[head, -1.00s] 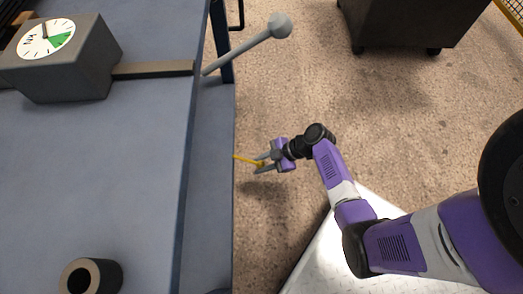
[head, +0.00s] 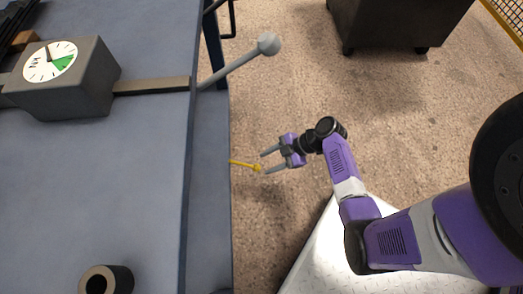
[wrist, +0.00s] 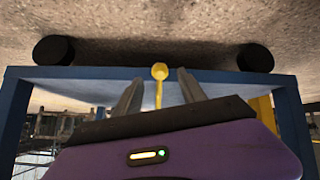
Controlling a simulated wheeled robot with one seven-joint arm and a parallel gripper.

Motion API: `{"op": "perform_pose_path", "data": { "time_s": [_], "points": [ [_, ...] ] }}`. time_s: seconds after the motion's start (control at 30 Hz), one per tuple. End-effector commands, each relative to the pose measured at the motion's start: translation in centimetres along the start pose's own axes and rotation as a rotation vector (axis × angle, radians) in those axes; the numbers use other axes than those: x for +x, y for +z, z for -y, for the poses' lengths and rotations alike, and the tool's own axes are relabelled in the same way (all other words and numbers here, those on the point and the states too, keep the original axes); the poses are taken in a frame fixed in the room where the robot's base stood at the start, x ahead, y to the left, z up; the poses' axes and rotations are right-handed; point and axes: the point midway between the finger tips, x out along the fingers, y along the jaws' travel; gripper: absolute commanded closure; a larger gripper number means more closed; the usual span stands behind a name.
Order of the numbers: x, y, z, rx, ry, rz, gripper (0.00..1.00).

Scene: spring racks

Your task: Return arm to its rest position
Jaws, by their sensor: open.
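My purple arm reaches left over the floor in the head view. My gripper (head: 267,162) is open, with its two grey fingers spread and nothing between them that I can see held. A thin yellow rod with a round knob (head: 245,165) sticks out from the blue bench edge, just left of the fingertips. In the wrist view the yellow knob (wrist: 159,72) stands between the two fingers (wrist: 157,92), apart from both. Where the rod joins the bench is hidden.
The blue bench (head: 120,190) fills the left, with a dial gauge box (head: 75,78), a grey lever with a ball end (head: 240,60) and a dark hollow cylinder (head: 106,280). A dark wheeled cabinet (head: 395,22) stands at the back. Brown floor between is clear.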

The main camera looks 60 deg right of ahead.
Motion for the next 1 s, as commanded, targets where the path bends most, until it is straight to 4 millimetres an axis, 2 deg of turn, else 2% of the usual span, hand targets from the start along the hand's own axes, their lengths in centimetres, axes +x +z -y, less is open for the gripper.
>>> {"op": "perform_pose_path", "data": {
  "time_s": [0.17,0.83,0.93,1.0],
  "points": [
    [-1.1,0.0,0.1,0.001,-0.001,0.000,0.52],
    [-1.1,0.1,0.0,0.028,0.001,0.001,0.52],
    [-1.1,0.7,-0.9,0.128,0.042,0.025,0.52],
    [-1.7,1.8,-2.9,0.232,0.119,0.075,0.52]
  ]
}}
